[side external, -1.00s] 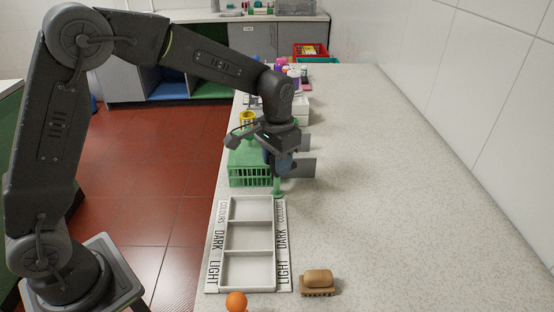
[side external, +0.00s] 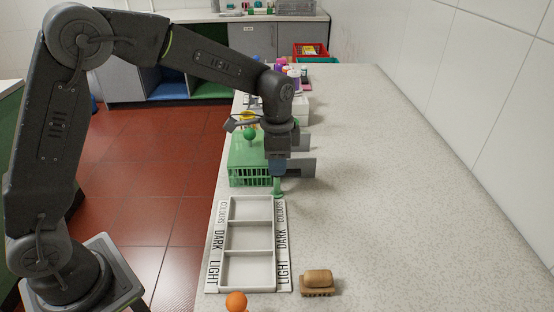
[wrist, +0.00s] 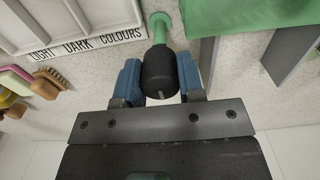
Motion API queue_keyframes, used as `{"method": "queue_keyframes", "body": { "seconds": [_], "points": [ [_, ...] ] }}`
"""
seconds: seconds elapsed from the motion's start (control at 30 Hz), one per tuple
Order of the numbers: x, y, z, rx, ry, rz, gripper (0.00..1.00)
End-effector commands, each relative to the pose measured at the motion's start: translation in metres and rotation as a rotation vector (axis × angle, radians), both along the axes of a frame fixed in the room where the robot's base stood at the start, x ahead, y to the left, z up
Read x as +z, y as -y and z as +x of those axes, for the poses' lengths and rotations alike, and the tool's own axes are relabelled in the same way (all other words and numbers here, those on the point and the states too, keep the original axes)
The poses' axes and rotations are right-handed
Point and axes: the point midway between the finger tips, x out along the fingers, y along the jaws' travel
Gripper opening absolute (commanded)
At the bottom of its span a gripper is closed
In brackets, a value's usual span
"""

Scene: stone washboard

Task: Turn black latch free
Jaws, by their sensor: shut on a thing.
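The black latch (wrist: 160,76) is a dark rounded piece at the end of a green stem (wrist: 159,28) in the wrist view. My gripper (wrist: 157,66) is shut on it, with one blue finger on each side. In the side view my gripper (side external: 278,170) points down at the near right corner of the green crate (side external: 249,177). The green stem's foot (side external: 278,193) shows just below the fingers. The latch itself is hidden there behind the gripper.
A white three-part tray (side external: 224,240), lettered LIGHT, DARK, COLOURS, lies in front of the crate. A grey bracket (side external: 304,168) stands close to the right of my gripper. A brush (side external: 317,281) and an orange ball (side external: 236,301) are nearer. The counter's right side is clear.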

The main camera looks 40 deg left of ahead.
Motion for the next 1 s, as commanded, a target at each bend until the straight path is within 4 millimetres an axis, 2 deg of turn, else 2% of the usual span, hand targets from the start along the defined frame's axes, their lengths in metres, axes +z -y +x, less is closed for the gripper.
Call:
{"method": "queue_keyframes", "body": {
  "seconds": [0.47,0.5,0.7,0.77,1.0],
  "points": [
    [0.0007,0.0002,0.0002,-0.016,0.001,0.000,0.12],
    [0.0007,0.0002,0.0002,-0.016,0.001,0.000,0.38],
    [0.0005,0.0001,0.0001,-0.015,0.001,0.000,0.57],
    [0.0004,0.0001,0.0001,-0.015,0.001,0.000,0.61],
    [0.0014,0.0001,0.0002,-0.014,0.001,0.000,0.61]
  ]
}}
